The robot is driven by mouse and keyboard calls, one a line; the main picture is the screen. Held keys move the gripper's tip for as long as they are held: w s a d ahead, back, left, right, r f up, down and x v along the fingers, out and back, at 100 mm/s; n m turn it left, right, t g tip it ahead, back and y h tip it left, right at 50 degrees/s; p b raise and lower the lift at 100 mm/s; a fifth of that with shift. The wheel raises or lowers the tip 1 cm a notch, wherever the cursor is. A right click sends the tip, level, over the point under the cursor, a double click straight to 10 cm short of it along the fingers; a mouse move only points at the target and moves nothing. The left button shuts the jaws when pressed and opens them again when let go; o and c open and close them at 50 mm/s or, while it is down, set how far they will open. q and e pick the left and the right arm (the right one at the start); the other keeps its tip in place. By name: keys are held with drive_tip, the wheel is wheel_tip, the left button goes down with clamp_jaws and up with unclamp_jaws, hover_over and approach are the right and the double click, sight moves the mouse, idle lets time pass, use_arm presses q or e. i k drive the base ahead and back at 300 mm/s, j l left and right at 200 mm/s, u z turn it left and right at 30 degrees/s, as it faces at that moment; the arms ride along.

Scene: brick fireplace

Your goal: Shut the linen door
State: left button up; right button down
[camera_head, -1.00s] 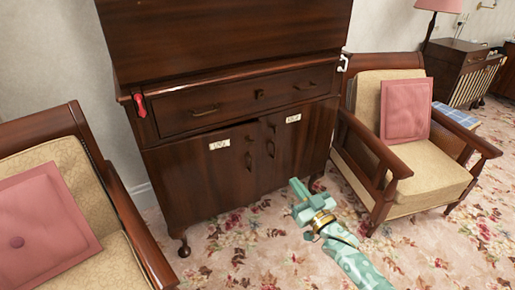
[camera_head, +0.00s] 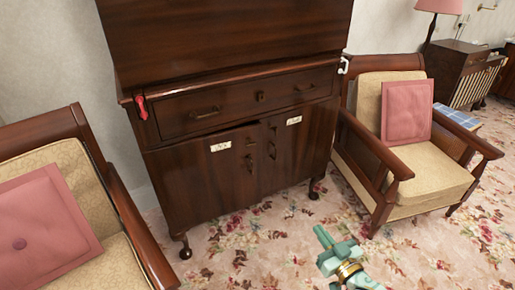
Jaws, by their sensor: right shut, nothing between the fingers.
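A dark wooden cabinet with two lower doors stands at the centre of the head view. The left door (camera_head: 200,178) and the right door (camera_head: 298,150) each carry a small pale label, with writing too small for me to read. A dark gap shows along the top of the left door, which seems to stand slightly ajar. The right door looks flush. Each door has a dark handle near the middle seam. My right gripper (camera_head: 324,238) is shut and empty, low over the carpet in front of the cabinet, apart from both doors. My left gripper is not in view.
A drawer (camera_head: 240,103) sits above the doors, with a red object (camera_head: 141,106) at its left. Armchairs with pink cushions flank the cabinet, at the left (camera_head: 75,170) and right (camera_head: 430,165). The floral carpet (camera_head: 245,245) in front is clear.

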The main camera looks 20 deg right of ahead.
sight(194, 181)
drive_tip(key=i, duration=0.95)
